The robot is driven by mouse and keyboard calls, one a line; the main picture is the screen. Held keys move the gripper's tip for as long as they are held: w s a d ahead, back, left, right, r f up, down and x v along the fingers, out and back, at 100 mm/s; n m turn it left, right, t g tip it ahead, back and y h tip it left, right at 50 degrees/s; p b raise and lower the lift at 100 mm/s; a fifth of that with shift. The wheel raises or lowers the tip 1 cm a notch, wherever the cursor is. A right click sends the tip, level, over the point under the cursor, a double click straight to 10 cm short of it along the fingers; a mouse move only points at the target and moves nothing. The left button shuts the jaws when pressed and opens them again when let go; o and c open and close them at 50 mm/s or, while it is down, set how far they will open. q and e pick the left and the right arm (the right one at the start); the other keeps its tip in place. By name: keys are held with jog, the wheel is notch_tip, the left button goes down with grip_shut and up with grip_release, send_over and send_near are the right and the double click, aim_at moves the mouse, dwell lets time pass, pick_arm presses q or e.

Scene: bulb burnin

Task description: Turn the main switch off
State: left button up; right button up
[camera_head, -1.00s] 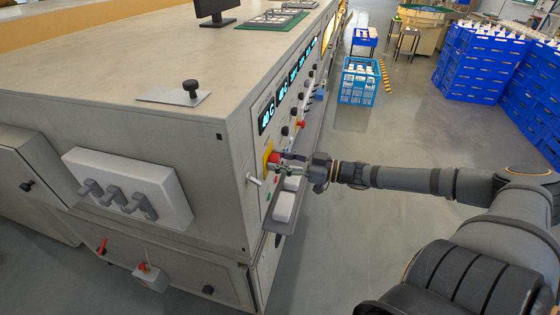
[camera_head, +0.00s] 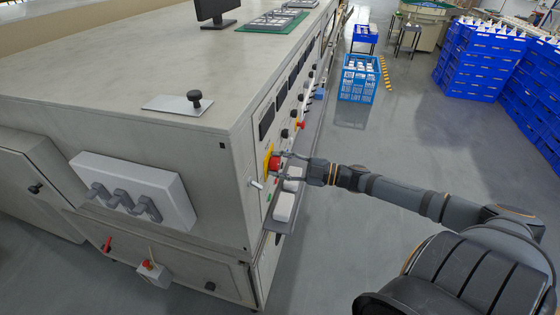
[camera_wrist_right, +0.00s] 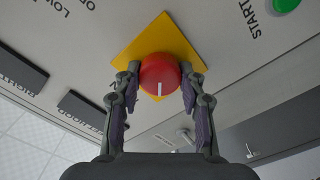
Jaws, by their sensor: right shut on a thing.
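The main switch is a round red knob (camera_head: 275,164) on a yellow plate (camera_head: 266,161), on the machine's front panel near its corner. In the right wrist view the red knob (camera_wrist_right: 159,76) sits on the yellow plate (camera_wrist_right: 128,52), with a white mark on the knob pointing to the bottom of the picture. My right gripper (camera_head: 283,162) is shut on the knob, one finger on each side; its fingers (camera_wrist_right: 160,84) also show in the wrist view. The panel displays (camera_head: 267,121) are dark. My left gripper is out of view.
A green START button (camera_wrist_right: 286,4) is near the knob. A narrow ledge with white blocks (camera_head: 284,206) runs below the panel. Other knobs (camera_head: 300,124) line the panel farther back.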

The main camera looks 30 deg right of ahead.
jog(key=n+p, duration=0.2)
jog(key=n, duration=0.2)
jog(key=shift+n, duration=0.3)
jog(key=shift+f+n+p, duration=0.1)
jog(key=shift+n+p, duration=0.7)
jog(key=shift+n, duration=1.1)
jog(key=o, duration=1.1)
jog(key=shift+o, duration=0.2)
jog(key=v, duration=0.7)
jog(key=shift+s+d, duration=0.15)
jog(key=shift+d, duration=0.05)
